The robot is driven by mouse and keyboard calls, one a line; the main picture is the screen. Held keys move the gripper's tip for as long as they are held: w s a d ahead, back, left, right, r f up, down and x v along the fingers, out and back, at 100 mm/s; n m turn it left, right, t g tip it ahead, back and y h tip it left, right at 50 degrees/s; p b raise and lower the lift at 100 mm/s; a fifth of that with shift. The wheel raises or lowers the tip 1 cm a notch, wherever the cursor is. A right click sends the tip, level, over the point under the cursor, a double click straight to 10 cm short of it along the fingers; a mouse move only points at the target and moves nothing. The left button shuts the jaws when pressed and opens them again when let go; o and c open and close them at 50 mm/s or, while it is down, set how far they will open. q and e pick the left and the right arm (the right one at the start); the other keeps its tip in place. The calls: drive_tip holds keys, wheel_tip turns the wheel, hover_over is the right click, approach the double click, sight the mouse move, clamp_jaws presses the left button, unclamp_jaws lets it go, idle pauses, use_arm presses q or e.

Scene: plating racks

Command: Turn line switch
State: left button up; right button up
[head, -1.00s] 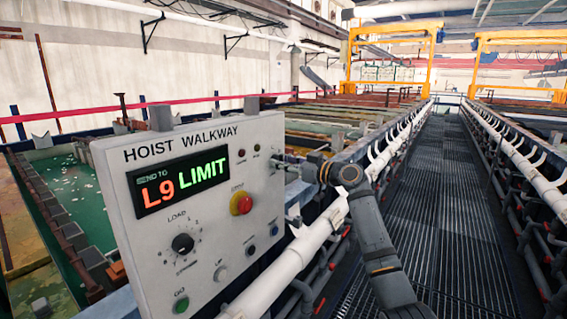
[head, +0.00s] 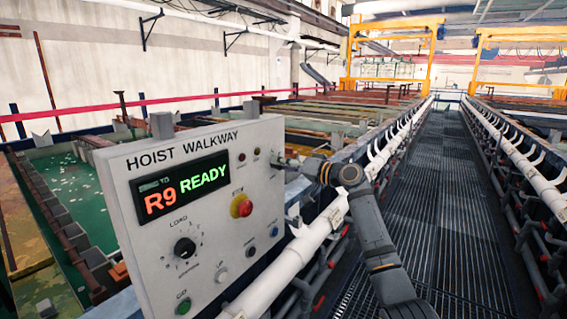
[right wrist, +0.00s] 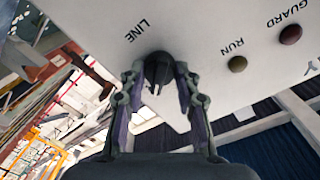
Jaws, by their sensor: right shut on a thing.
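The line switch (right wrist: 157,68) is a dark round knob on the white panel, beside the printed word LINE, in the right wrist view. My right gripper (right wrist: 160,76) has one finger on each side of the knob and is shut on it. In the head view my right gripper (head: 281,163) reaches the right edge of the control panel (head: 150,262) from the right, and the switch is mostly hidden there. The panel's display (head: 180,187) reads R9 in orange and READY in green. My left gripper is not in view.
The panel also carries a red and yellow stop button (head: 242,205), a black LOAD knob (head: 185,248) and a green GO button (head: 183,306). A white pipe rail (head: 300,246) runs close below the panel's right side. The grated walkway (head: 440,200) is clear.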

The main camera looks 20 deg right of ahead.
drive_tip(key=shift+m, duration=0.8)
drive_tip(key=shift+p, duration=0.3)
drive_tip(key=o, duration=1.1)
drive_tip(key=shift+o, duration=0.2)
drive_tip(key=v, duration=1.2)
drive_tip(key=shift+r, duration=0.1)
